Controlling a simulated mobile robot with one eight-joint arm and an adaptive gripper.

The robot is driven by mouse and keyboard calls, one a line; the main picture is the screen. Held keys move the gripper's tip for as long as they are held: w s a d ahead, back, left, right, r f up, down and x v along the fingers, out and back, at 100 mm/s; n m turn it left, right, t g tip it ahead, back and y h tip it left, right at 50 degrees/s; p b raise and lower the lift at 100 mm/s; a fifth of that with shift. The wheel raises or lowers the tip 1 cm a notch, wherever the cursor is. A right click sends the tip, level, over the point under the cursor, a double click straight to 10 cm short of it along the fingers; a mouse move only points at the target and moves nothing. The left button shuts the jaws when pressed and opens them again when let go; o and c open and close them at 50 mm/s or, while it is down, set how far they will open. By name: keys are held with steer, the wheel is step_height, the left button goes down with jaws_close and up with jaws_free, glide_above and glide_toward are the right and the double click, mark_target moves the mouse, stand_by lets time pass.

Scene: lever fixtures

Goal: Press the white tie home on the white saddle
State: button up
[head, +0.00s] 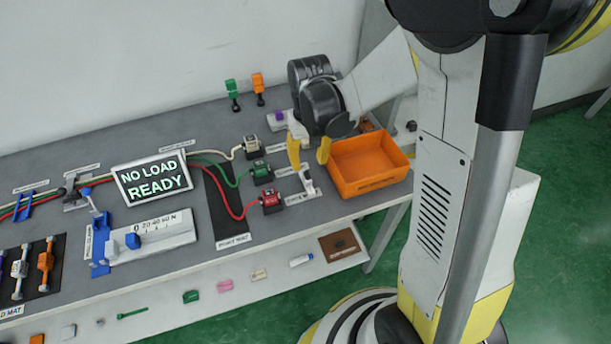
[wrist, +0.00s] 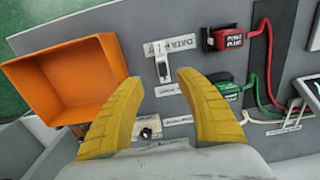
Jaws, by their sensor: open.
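A small upright white fixture with a dark slot or bar (wrist: 163,70) stands on the grey table by a printed label. I take it for the white saddle with its tie, but cannot tell the two parts apart. It also shows in the head view as a white piece (head: 308,184) just in front of the fingers. My gripper (head: 309,165) points down with its yellow fingers apart and nothing held. In the wrist view the gripper (wrist: 159,78) has the white fixture just beyond and between its fingertips. I cannot tell the tie's seating.
An orange bin (head: 368,166) stands close right of my gripper. Red (head: 271,201), green (head: 262,172) and cream (head: 251,148) plugs with cables stand to the left. A small white block with a dark knob (wrist: 147,131) lies near the fingers. A display (head: 153,178) reads "NO LOAD READY".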

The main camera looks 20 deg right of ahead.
mark_target(307, 177)
steer(key=f+b, duration=0.1)
steer(key=f, duration=0.1)
steer(key=f+b, duration=0.1)
steer(key=f, duration=0.2)
steer(key=f+b, duration=0.1)
steer(key=f, duration=0.1)
steer(key=shift+a+f, duration=0.15)
steer(key=shift+a, duration=0.1)
steer(key=shift+s, duration=0.1)
steer(key=shift+c, duration=0.5)
steer(key=c, duration=0.8)
